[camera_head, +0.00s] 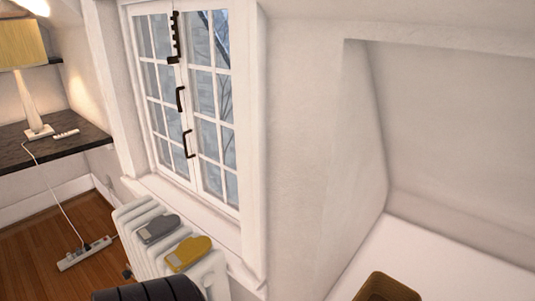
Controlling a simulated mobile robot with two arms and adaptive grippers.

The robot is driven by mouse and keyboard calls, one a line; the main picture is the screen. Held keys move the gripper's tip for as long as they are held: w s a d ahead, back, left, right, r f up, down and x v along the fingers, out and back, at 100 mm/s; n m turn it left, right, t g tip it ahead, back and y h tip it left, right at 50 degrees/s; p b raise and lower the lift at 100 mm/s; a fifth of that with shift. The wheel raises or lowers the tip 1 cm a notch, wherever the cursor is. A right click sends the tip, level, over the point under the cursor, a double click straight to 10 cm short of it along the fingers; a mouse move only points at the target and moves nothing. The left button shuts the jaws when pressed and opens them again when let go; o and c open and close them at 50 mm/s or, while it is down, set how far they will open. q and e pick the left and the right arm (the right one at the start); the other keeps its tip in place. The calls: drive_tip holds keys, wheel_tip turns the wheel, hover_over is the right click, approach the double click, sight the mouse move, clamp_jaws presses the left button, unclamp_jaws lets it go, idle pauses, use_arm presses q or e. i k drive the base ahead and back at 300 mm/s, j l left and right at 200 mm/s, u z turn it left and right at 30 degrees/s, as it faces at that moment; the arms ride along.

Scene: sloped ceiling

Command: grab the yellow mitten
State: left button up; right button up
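The yellow mitten (188,253) lies on top of the white radiator (135,212) under the window, with a paler cuff toward the lower left. A grey mitten (158,229) lies beside it, a little farther back on the same radiator. Neither of my grippers shows in the head view, so I cannot see where they are relative to the mitten. A dark ribbed object (150,290) at the bottom edge hides the lower front of the radiator.
A closed window (195,90) with dark handles stands above the radiator. A lamp (30,90) sits on a dark shelf (60,140) at left. A power strip (84,254) lies on the wooden floor. A brown basket (386,288) stands on a white surface (430,262) at lower right.

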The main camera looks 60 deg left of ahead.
sight(191, 249)
drive_tip(key=u, duration=2.5)
drive_tip(key=i+j+z, duration=0.1)
drive_tip(key=j, duration=0.85)
drive_tip(key=i+j, duration=0.1)
drive_tip(key=j, duration=0.85)
drive_tip(key=i+j+z, duration=0.15)
drive_tip(key=j, duration=0.8)
drive_tip(key=k, duration=0.05)
